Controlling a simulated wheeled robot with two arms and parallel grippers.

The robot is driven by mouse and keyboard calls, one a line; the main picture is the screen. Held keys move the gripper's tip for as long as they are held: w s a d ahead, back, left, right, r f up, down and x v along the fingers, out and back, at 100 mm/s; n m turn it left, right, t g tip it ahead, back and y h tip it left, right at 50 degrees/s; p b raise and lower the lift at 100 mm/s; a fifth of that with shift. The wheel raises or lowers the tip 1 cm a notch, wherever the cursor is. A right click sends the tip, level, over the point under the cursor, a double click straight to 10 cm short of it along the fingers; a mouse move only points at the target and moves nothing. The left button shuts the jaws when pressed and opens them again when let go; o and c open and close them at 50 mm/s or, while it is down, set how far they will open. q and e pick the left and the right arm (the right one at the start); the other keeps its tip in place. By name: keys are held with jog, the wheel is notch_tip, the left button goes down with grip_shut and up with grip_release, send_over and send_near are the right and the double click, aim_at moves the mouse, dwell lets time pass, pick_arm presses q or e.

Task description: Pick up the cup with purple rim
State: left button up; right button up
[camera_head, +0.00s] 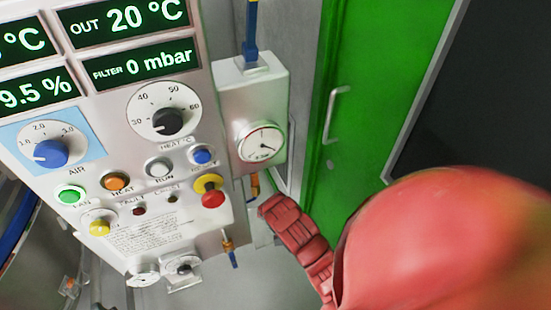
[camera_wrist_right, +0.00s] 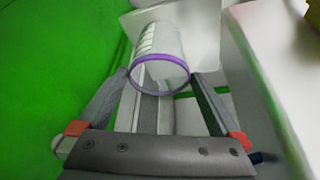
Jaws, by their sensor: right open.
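The cup with the purple rim (camera_wrist_right: 160,47) shows in the right wrist view. It is clear or whitish with a purple ring round the end facing the camera, and pale marks run along its side. My right gripper (camera_wrist_right: 160,76) is open, with its two grey fingers reaching to either side of the purple rim. I cannot tell whether either finger touches the cup. The cup does not show in the head view, and my left gripper is in neither view.
A control panel (camera_head: 150,215) with knobs, buttons and green displays fills the left of the head view. A gauge box (camera_head: 262,95) is beside it. A green door (camera_head: 365,60) with a metal handle stands behind. My red arm covers the lower right.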

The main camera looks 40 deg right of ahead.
jog(key=shift+w+d+f+p, duration=0.15)
jog(key=shift+w+f+p, duration=0.05)
jog(key=shift+f+p, duration=0.15)
jog(key=p+x, duration=0.1)
jog(key=x, duration=0.2)
jog(key=shift+w+d+f, duration=0.15)
jog(key=shift+d+f, duration=0.05)
jog(key=shift+f, duration=0.1)
jog(key=shift+w+d+f, duration=0.1)
jog(key=shift+w+f, duration=0.05)
jog(key=shift+f, duration=0.25)
jog(key=shift+c, duration=0.2)
jog(key=c, duration=1)
